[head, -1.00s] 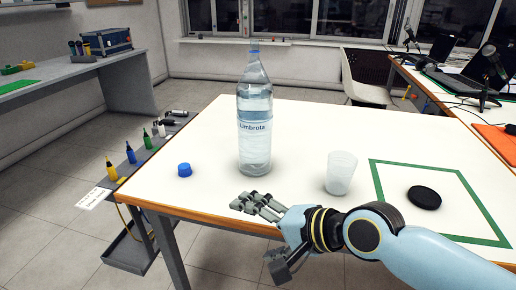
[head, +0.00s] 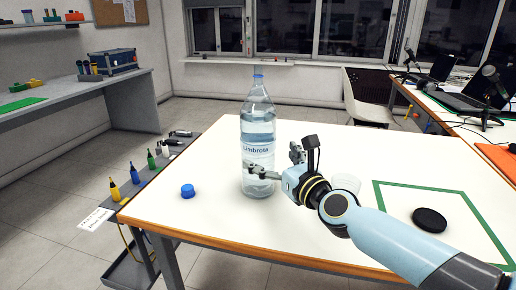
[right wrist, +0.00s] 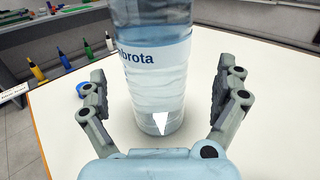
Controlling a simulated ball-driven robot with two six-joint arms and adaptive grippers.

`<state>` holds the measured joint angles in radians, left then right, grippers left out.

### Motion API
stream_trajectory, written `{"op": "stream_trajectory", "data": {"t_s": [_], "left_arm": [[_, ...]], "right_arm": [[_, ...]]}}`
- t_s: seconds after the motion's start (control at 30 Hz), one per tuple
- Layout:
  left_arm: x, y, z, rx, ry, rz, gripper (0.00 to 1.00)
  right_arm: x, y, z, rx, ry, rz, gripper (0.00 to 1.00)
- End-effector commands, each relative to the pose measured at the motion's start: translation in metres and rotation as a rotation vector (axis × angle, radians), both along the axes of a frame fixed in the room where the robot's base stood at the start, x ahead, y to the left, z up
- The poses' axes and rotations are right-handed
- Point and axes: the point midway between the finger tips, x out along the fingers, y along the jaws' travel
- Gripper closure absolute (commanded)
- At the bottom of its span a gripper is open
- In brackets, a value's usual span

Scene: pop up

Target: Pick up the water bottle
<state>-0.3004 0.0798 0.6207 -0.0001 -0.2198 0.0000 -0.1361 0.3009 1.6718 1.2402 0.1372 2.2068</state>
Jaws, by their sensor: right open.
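The water bottle (head: 257,128) is tall, clear and labelled, with a blue cap on top, and stands upright on the white table (head: 230,225). My right gripper (head: 268,167) is open at the bottle's lower half, coming from the right. In the right wrist view the bottle (right wrist: 155,75) stands between the two spread fingers of the gripper (right wrist: 160,105), with a visible gap on each side. In the head view one finger passes in front of the bottle's lower part. My left gripper is not in view.
A loose blue cap (head: 187,190) lies left of the bottle. A clear cup (head: 346,184) stands behind my right arm, partly hidden. A black disc (head: 430,219) lies inside a green outline (head: 388,205) at the right. The table's front left is clear.

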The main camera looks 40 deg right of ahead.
Motion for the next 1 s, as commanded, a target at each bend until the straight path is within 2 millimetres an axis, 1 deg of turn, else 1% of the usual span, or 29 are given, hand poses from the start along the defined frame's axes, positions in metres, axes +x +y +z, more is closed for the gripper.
{"op": "stream_trajectory", "data": {"t_s": [0.13,0.27,0.4,0.5,0.67,0.77,1.0], "left_arm": [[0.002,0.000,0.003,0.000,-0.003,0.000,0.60],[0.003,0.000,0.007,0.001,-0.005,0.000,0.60],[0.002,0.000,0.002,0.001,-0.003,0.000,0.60],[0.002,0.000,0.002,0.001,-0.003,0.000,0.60],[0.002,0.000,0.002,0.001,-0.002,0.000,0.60],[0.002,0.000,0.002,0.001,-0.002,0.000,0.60],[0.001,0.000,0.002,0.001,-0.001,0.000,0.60]], "right_arm": [[0.013,0.001,0.003,-0.001,0.000,0.001,0.00],[0.035,0.004,0.009,-0.002,-0.002,0.001,0.00],[0.052,0.002,0.005,-0.002,0.002,0.002,0.00],[0.056,0.002,0.006,-0.003,0.002,0.002,0.00],[0.056,0.002,0.006,-0.004,0.002,0.002,0.00],[0.055,0.002,0.006,-0.004,0.002,0.002,0.10],[0.055,0.002,0.006,-0.004,0.002,0.002,0.42]]}}
